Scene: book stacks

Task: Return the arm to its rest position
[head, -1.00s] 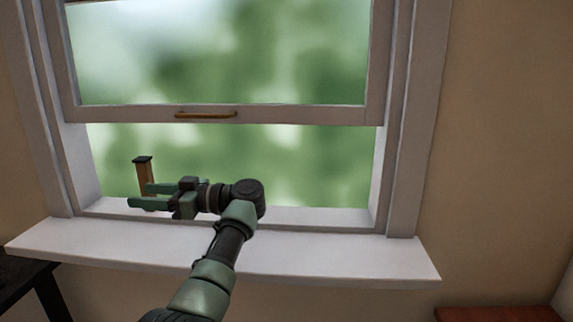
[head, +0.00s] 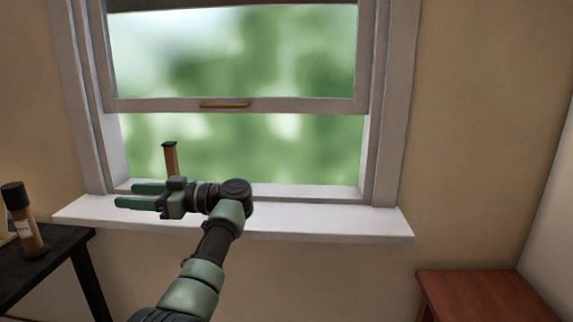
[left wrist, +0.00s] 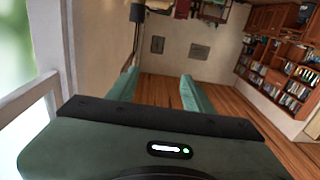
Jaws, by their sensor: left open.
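My left gripper (head: 125,195) is in the head view, in front of the window sill with its two green fingers pointing left. It is open, and the fingers stand apart. In the left wrist view, the gap between the fingers (left wrist: 160,95) shows only floor, so it is empty. An upright brown post with a dark cap (head: 170,158) stands just behind the gripper by the window opening. Its lower end is hidden by my gripper. My right gripper is out of view.
The window sash (head: 235,105) is raised above the white sill (head: 330,220). A dark table (head: 60,250) with an orange-brown bottle (head: 28,228) is at left. A red-brown table (head: 480,292) is at lower right. Bookshelves (left wrist: 285,70) show in the left wrist view.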

